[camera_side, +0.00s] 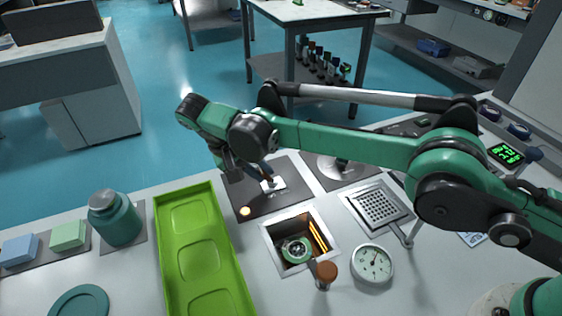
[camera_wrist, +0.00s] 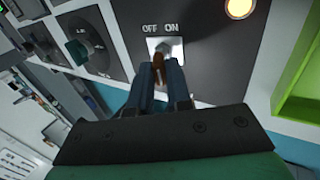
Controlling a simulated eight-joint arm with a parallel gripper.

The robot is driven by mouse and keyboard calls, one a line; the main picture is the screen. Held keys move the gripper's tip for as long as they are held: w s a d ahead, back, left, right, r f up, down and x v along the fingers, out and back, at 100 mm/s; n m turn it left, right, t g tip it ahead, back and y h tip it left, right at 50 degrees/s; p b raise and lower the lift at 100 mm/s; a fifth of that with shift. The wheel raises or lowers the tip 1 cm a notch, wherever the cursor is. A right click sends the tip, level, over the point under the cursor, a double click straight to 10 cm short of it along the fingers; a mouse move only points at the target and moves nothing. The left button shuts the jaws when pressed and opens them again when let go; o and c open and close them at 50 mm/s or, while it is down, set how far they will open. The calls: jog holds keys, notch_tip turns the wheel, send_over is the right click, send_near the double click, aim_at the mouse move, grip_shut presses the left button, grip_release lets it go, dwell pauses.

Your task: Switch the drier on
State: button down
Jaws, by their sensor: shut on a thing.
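The switch (camera_wrist: 168,46) is a silver lever on a white plate in a dark panel, under the labels OFF and ON. In the side view, its white plate (camera_side: 273,186) is partly hidden by my fingers. My gripper (camera_wrist: 160,66) is shut on the switch lever; a brown part shows between the dark fingers. In the side view, my gripper (camera_side: 264,177) reaches down to the panel. The lever's metal part lies nearer ON, but its exact tilt is hard to tell. A round lamp (camera_wrist: 239,7) on the panel glows orange; it also shows in the side view (camera_side: 245,211).
A square well (camera_side: 275,248) with orange glowing bars stands in front of the panel. A brown-topped knob (camera_side: 326,272) and a round dial (camera_side: 372,263) are beside it. A green tray (camera_side: 168,240) and a teal jar (camera_side: 118,222) stand left. A grid plate (camera_side: 379,205) lies right.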

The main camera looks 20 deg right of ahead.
dwell(0.4)
jog(key=c, duration=0.8)
grip_release()
